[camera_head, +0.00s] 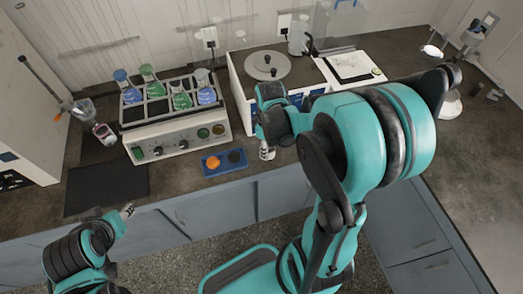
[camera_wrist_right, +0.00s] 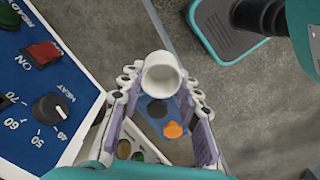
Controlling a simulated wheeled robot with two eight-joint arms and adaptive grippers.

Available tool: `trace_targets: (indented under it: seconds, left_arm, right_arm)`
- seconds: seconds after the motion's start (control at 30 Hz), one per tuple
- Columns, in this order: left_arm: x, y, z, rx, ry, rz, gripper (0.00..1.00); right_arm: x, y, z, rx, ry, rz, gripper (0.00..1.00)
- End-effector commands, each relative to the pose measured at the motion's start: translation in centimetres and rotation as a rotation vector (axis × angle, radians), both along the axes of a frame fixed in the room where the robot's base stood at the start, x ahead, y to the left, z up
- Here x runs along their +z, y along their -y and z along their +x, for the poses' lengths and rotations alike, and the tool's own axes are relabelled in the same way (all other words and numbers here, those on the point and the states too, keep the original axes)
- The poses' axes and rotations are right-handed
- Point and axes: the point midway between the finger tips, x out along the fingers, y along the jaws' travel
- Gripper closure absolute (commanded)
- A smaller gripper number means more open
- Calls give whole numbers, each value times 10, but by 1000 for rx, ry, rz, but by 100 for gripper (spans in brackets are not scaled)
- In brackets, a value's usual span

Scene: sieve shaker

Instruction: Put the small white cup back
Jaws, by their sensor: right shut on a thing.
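The small white cup (camera_wrist_right: 162,72) is between the fingertips of my right gripper (camera_wrist_right: 161,88), which is shut on it. In the head view the right gripper (camera_head: 267,150) is low in front of the white machine, mostly hidden by my own arm. A blue tray (camera_head: 207,172) lies on the counter to its left, with an orange piece (camera_head: 213,162) and a dark round spot (camera_head: 237,157). The blue tray also shows beyond the fingers in the wrist view (camera_wrist_right: 147,101). My left gripper (camera_head: 127,210) is at the lower left; its opening is unclear.
A shaker (camera_head: 180,142) with several flasks stands behind the blue tray. The white machine with a round grey top (camera_head: 267,65) stands behind my right gripper. A dark mat (camera_head: 105,187) lies at the left. The right counter (camera_head: 480,155) is mostly clear.

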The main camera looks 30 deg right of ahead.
Motion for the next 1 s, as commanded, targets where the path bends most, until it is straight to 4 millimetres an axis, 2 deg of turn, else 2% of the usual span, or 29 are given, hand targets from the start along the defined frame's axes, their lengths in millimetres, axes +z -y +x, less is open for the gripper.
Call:
trace_targets:
  seconds: [0.03,0.2,0.37,0.47,0.8,1.0]
  left_arm:
    - [3,0,0,0,0,0,60]
    - [6,0,0,0,0,0,60]
    - [4,0,0,0,0,0,60]
    - [-2,0,0,0,0,0,60]
    - [-30,0,0,0,0,0,60]
    - [-35,0,0,0,0,0,60]
  right_arm:
    - [5,10,-10,55,1,1,87]
    - [13,29,-33,231,2,2,87]
    - [13,34,-38,307,3,3,87]
    - [3,31,-26,320,3,3,87]
    - [-45,7,48,319,3,2,87]
    - [-55,0,68,316,3,2,87]
